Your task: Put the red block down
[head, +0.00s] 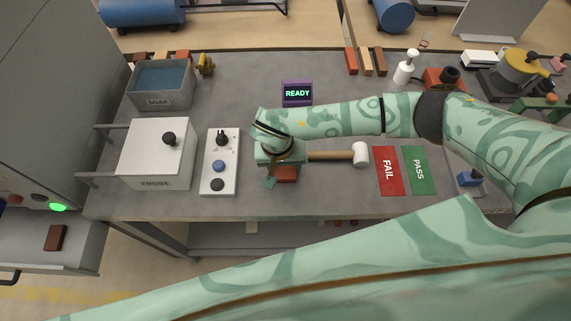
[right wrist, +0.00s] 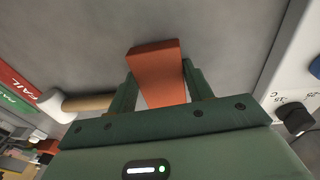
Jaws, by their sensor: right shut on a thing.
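My right gripper (head: 284,181) is over the front middle of the grey bench, between the white control panel and the mallet. It is shut on the red block (head: 287,174), whose lower part shows beneath it in the head view. In the right wrist view the red block (right wrist: 157,70) sits between the two green fingers (right wrist: 160,88) and sticks out past them toward the bench. I cannot tell whether the block touches the bench top (head: 330,205). My left gripper is not in view.
The mallet (head: 330,156) lies just right of the gripper, then the red FAIL mat (head: 388,180) and green PASS mat (head: 418,178). A READY display (head: 297,93) is behind. Bare bench lies in front.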

